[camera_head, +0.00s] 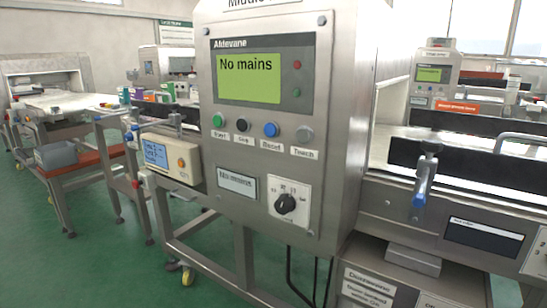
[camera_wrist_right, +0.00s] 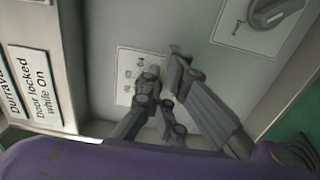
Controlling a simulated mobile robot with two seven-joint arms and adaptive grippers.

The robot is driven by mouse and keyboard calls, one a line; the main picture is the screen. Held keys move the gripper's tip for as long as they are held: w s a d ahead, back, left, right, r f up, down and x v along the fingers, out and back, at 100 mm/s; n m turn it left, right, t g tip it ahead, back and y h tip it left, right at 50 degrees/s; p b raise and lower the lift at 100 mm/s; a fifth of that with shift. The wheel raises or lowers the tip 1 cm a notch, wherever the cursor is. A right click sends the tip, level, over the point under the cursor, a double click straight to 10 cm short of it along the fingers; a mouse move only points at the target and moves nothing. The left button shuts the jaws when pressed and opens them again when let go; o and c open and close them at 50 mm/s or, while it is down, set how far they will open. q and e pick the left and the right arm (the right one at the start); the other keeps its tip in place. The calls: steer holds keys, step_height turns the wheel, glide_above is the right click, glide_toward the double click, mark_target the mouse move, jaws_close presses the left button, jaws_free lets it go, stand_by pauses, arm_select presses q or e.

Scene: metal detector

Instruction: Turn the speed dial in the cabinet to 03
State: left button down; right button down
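In the right wrist view, my right gripper (camera_wrist_right: 164,84) is in front of a small white plate (camera_wrist_right: 126,68) with faint dark marks on a grey panel. Its two fingers are a little apart at the tips. A small grey piece shows between them, but I cannot tell whether it is a knob or whether they touch it. At the upper right is a plate with a large grey rotary switch (camera_wrist_right: 274,12). In the head view, a black dial (camera_head: 286,204) with numbers around it sits on the cabinet front (camera_head: 330,130). Neither gripper shows in the head view.
In the head view, the display (camera_head: 248,90) reads "No mains", above a row of buttons. A conveyor (camera_head: 455,165) runs at the right. In the wrist view, a sign (camera_wrist_right: 36,88) reads "Door locked while On" at the left. Green floor is free at the head view's lower left.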

steer(key=shift+a+f, duration=0.15)
steer(key=shift+a, duration=0.25)
steer(key=shift+s+d+f, duration=0.1)
steer(key=shift+s+d, duration=0.05)
steer(key=shift+s, duration=0.1)
steer(key=shift+p+v, duration=0.3)
steer(key=shift+v, duration=2.5)
steer(key=shift+s+d, duration=0.1)
steer(key=shift+d, duration=0.1)
